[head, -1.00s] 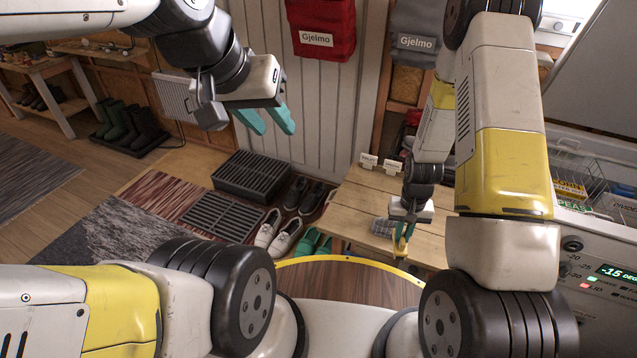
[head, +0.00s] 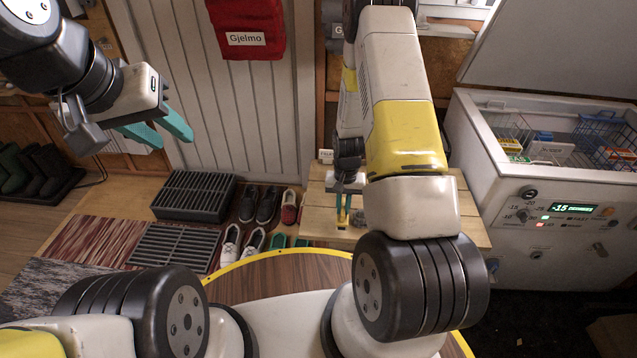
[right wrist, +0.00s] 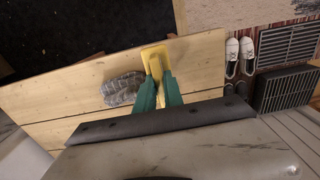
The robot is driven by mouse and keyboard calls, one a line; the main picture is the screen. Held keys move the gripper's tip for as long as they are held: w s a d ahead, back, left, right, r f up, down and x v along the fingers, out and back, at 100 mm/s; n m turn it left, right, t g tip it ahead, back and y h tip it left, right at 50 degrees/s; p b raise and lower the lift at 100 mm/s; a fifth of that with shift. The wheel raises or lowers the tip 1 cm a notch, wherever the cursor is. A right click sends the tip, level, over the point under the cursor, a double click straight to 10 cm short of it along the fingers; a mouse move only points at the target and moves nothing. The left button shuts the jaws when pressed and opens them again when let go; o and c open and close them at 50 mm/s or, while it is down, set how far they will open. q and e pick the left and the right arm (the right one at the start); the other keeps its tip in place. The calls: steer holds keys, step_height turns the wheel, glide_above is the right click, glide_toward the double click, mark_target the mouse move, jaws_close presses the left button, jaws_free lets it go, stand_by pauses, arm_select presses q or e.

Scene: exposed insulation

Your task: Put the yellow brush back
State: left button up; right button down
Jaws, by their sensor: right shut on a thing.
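The yellow brush (right wrist: 155,58) is between the teal fingers of my right gripper (right wrist: 158,88), which is shut on it, in the right wrist view. In the head view the brush (head: 342,217) is a small yellow piece at the tips of my right gripper (head: 344,203), over the wooden bench (head: 318,222). I cannot tell whether it touches the bench. My left gripper (head: 160,129) is empty, with its teal fingers apart, high at the left of the head view.
A grey bundle (right wrist: 122,89) lies on the bench beside the brush. Shoes (head: 268,205) and black slatted trays (head: 194,195) are on the floor left of the bench. An open chest freezer (head: 560,215) stands at the right. A red bag (head: 246,25) hangs behind.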

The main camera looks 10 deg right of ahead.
steer(key=shift+w+a+f, duration=0.95)
steer(key=shift+w+f, duration=0.1)
steer(key=shift+w, duration=0.15)
steer(key=shift+w+a+f, duration=0.95)
steer(key=shift+w+f, duration=0.05)
steer(key=shift+w, duration=0.2)
steer(key=c, duration=1.5)
jaws_free()
steer(key=shift+f, duration=0.1)
steer(key=shift+o, duration=0.2)
